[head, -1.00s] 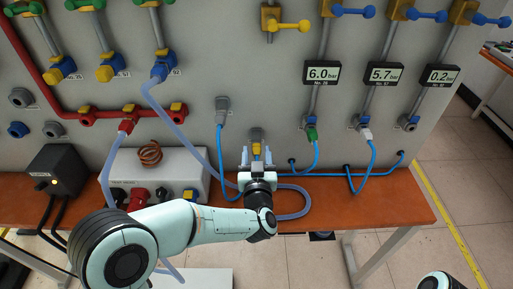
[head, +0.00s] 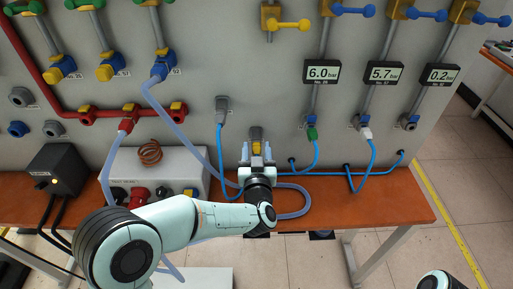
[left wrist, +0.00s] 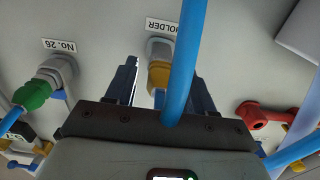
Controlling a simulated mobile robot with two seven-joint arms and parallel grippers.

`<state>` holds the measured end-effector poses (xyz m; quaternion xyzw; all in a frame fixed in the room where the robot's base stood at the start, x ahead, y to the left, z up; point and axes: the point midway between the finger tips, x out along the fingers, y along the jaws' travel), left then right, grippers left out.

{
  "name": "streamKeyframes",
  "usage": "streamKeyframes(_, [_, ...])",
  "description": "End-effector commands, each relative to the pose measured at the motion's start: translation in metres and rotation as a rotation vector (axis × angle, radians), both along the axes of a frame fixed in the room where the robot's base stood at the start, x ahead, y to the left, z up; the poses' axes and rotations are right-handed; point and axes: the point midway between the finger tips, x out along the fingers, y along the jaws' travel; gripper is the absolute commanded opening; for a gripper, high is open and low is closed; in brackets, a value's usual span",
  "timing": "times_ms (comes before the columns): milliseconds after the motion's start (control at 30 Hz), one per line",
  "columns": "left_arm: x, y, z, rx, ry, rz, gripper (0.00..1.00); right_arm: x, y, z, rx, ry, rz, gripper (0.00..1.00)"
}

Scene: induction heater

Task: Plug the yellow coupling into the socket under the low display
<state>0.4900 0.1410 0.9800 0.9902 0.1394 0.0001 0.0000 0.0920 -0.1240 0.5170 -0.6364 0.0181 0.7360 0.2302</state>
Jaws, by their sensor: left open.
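The yellow coupling (head: 256,148) sits in a grey holder on the panel; in the left wrist view the coupling (left wrist: 160,76) shows below the label "HOLDER", partly hidden by a blue hose. My left gripper (head: 256,153) is open, with one finger on each side of the coupling and not closed on it. In the left wrist view the gripper (left wrist: 162,82) shows both dark fingers apart. The lowest display (head: 439,75) reads 0.2 bar. Under it is a grey socket (head: 408,123) with no hose in it. My right gripper is not in view.
Displays of 6.0 (head: 322,72) and 5.7 bar (head: 383,72) have a green (head: 312,134) and a white coupling (head: 366,132) plugged in below. Blue hoses hang over the wooden bench (head: 370,207). A grey coupling (head: 221,104) is left of the holder.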

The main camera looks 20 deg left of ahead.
Motion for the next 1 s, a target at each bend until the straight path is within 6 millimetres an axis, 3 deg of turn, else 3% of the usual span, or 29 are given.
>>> streamKeyframes(467, [0.0000, 0.0001, 0.0002, 0.000, 0.000, 0.000, 0.53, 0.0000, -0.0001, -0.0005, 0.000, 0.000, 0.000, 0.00])
streamKeyframes(567, [0.0000, 0.0001, 0.0002, 0.000, 0.000, 0.000, 0.27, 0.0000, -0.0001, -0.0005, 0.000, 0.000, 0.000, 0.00])
streamKeyframes(633, [0.0000, 0.0001, 0.0002, 0.000, 0.000, 0.000, 0.04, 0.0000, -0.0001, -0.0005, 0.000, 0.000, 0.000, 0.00])
streamKeyframes(667, [0.0001, 0.0001, 0.0001, 0.000, 0.000, 0.000, 0.00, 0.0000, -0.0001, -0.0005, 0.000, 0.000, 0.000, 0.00])
streamKeyframes(1000, [-0.0069, -0.0021, 0.0004, -0.001, -0.001, 0.000, 0.00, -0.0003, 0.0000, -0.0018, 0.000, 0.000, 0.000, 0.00])
